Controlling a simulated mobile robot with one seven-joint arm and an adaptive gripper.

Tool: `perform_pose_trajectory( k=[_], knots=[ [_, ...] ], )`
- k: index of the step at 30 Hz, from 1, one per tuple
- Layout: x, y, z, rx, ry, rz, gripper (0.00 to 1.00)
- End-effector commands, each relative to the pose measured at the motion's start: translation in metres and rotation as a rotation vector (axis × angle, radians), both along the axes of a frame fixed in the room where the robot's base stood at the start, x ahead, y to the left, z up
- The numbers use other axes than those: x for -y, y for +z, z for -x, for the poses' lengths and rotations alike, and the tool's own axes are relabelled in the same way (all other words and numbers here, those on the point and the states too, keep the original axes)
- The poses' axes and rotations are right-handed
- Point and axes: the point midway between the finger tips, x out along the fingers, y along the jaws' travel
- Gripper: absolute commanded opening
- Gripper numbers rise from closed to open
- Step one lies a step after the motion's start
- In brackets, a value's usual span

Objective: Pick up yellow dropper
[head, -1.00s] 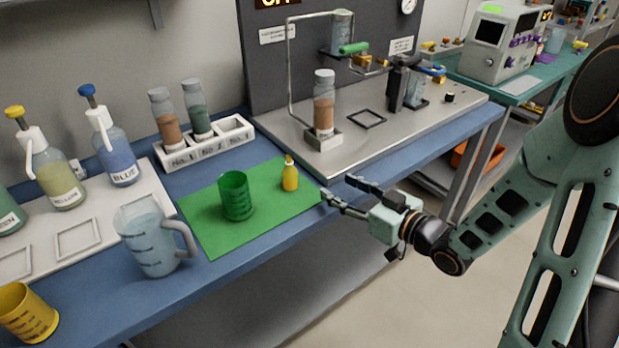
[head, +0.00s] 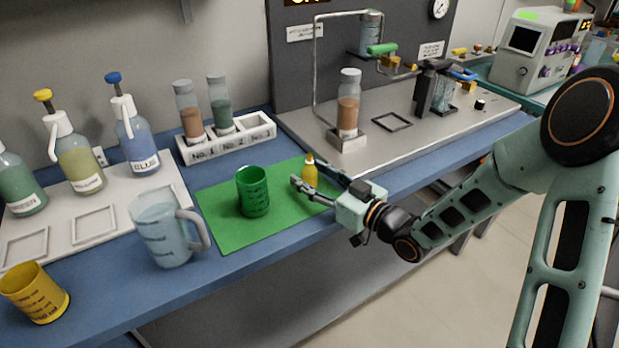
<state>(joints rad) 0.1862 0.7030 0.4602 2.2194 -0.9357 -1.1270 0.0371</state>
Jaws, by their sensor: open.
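The yellow dropper (head: 310,172) is a small yellow bottle with a narrow tip. It stands upright on the right part of the green mat (head: 228,228). My gripper (head: 305,175) is open, its fingers pointing left at the dropper. One finger shows in front of the dropper and the other to its right and behind. The dropper appears to be between or just at the fingers; I cannot tell whether they touch it. Its lower part is partly hidden by the near finger.
A green beaker (head: 253,192) stands on the mat left of the dropper. A clear jug (head: 163,236) and a yellow beaker (head: 36,292) are farther left. A rack (head: 228,144) with vials is behind. A metal platform (head: 400,155) with apparatus lies behind right.

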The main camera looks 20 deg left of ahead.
Motion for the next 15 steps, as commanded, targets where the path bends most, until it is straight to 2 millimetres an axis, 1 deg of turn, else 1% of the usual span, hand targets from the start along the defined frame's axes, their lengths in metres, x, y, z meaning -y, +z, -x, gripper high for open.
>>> perform_pose_trajectory(
  k=[1,3,10,11,15],
  knots=[
    [-0.0055,-0.0007,-0.0024,0.0,0.001,0.0,0.48],
    [-0.0089,-0.0004,-0.0047,0.0,0.0,0.0,0.48],
    [-0.0096,-0.0001,-0.0055,-0.001,-0.001,0.0,0.48],
    [-0.0096,-0.0001,-0.0055,-0.001,-0.001,0.0,0.46],
    [-0.0094,-0.0001,-0.0055,0.0,-0.001,0.001,0.31]
  ],
)
